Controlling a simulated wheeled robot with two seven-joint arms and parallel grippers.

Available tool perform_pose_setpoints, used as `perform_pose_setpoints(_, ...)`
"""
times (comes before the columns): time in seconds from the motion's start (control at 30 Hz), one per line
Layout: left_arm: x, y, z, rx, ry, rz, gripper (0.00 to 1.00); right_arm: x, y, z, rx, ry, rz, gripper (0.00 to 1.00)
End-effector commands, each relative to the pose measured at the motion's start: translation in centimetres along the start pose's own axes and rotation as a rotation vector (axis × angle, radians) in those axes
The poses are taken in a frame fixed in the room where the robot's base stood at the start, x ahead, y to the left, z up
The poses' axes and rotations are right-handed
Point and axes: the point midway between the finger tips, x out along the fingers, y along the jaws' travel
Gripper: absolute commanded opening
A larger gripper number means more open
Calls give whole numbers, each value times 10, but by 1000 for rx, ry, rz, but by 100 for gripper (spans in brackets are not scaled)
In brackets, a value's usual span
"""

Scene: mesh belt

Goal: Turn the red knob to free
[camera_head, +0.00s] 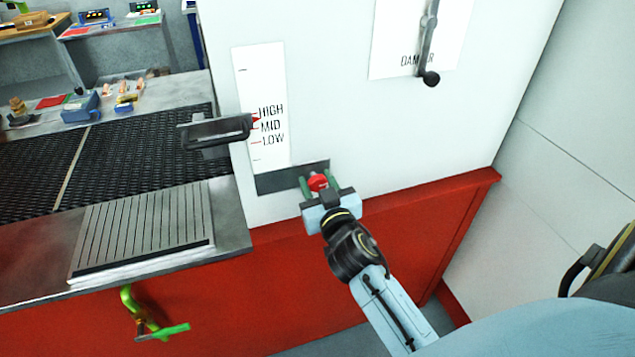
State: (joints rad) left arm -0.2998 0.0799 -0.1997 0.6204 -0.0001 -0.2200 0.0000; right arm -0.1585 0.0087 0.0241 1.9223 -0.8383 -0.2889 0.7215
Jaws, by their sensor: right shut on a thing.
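The red knob (317,181) sits on a dark grey plate (275,180) low on the white cabinet face. My right gripper (318,184) is at the knob, with its green fingers on either side of it, shut on it. The gripper body covers the lower part of the knob. I see no "free" marking that I can read. My left gripper is not in the view.
A scale panel (262,110) reads HIGH, MID and LOW, with a black lever handle (215,131) beside it. The mesh belt (100,155) and a ribbed plate (145,228) lie left.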

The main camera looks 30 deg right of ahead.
Motion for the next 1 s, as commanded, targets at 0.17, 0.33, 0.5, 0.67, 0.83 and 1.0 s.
perform_pose_setpoints(0.17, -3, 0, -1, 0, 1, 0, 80, 0, 0, -1, -135, 0, 0, 16)
perform_pose_setpoints(0.33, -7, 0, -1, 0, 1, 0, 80, 0, 1, -1, -294, 1, 0, 16)
perform_pose_setpoints(0.5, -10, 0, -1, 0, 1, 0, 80, 0, 1, -1, -457, 0, 0, 16)
perform_pose_setpoints(0.67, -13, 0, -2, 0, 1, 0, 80, 0, 1, -1, -609, 1, -1, 16)
perform_pose_setpoints(0.83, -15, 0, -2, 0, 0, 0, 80, 0, 1, -2, -771, 1, -1, 16)
perform_pose_setpoints(1.0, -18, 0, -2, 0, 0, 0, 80, 0, 2, -2, -933, 2, -1, 16)
